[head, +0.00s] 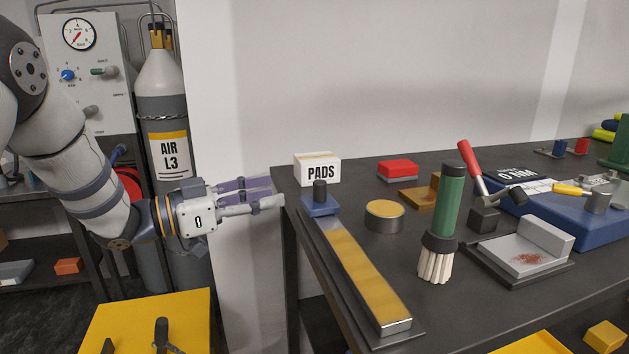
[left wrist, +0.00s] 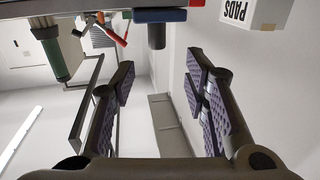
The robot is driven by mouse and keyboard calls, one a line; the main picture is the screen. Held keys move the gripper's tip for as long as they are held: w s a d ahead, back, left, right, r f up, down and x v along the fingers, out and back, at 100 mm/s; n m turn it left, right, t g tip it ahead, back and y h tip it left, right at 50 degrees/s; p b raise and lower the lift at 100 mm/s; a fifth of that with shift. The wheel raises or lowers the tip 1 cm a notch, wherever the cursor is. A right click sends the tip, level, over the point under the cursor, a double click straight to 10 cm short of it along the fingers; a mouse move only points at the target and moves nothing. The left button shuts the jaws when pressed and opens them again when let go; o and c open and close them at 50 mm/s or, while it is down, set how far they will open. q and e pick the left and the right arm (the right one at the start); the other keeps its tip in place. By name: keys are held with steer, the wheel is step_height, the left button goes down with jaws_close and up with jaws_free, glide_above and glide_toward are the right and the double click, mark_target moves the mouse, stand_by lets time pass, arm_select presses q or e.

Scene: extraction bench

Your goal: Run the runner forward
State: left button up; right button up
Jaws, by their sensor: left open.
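The runner (head: 320,206) is a blue block with an upright black knob, at the far end of a long rail (head: 358,272) with a brass-coloured top on the bench. My left gripper (head: 268,194) is open and empty, just off the bench's left edge, to the left of the runner and pointing towards it. In the left wrist view, the runner (left wrist: 159,16) hangs upside down at the top centre, beyond the gap between the open fingers of my left gripper (left wrist: 158,82). Nothing touches the runner. My right gripper is out of view.
A PADS box (head: 318,170) stands right behind the runner. A round tin (head: 384,217) and a green-handled brush (head: 445,212) stand right of the rail. A grey block on a plate (head: 525,252) lies farther right. A yellow surface (head: 140,325) is below my left arm.

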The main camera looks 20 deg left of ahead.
mark_target(314, 187)
arm_select(q)
steer(key=x, duration=0.5)
steer(key=b+x, duration=0.1)
steer(key=x, duration=0.5)
steer(key=shift+s+d+f, duration=0.15)
steer(key=shift+f, duration=0.1)
jaws_close()
